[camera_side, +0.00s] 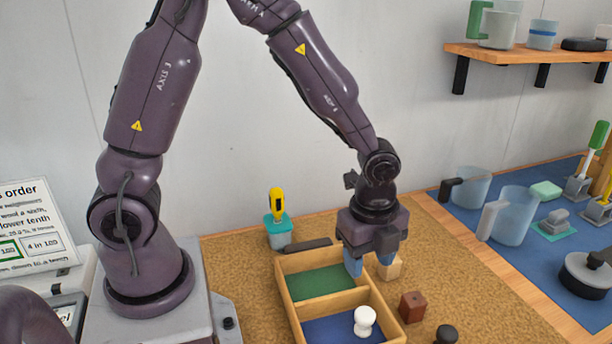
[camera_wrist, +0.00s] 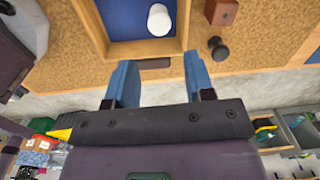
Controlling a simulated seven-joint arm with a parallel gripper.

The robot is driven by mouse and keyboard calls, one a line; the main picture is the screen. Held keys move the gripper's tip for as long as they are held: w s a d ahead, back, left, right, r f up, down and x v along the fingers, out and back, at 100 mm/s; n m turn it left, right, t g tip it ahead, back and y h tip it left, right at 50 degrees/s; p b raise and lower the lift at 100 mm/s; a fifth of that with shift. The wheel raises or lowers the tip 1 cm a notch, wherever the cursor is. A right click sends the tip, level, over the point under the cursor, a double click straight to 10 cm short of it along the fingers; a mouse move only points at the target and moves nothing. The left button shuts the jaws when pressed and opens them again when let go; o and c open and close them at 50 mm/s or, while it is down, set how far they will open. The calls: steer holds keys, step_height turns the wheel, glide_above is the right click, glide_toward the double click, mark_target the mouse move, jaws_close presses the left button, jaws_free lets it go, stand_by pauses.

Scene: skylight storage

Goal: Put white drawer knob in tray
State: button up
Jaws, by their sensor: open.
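The white drawer knob (camera_side: 365,321) is inside the blue-floored compartment of the wooden tray (camera_side: 285,297). It looks upright, with its round head on top. It also shows in the wrist view (camera_wrist: 159,20), near the compartment's edge. The tray has a second compartment with an empty green floor (camera_side: 320,282). My gripper (camera_side: 370,266) points down with its blue fingers apart and nothing between them. In the wrist view my gripper (camera_wrist: 161,62) is open, clear of the tray's wall.
A red-brown cube (camera_side: 412,307) and a black knob (camera_side: 446,335) lie right of the tray. A teal-topped container with a yellow-handled tool (camera_side: 278,232) stands behind. Jugs (camera_side: 512,217) stand on the blue mat at right.

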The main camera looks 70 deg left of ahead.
steer(key=s+a+r+n+t, duration=0.2)
steer(key=s+a+r+n, duration=0.1)
steer(key=s+r+n, duration=0.3)
steer(key=s+a+r+n+t, duration=0.3)
steer(key=s+r+n, duration=0.4)
steer(key=r+n, duration=0.4)
step_height(320, 180, up, 2)
steer(key=shift+r, duration=0.15)
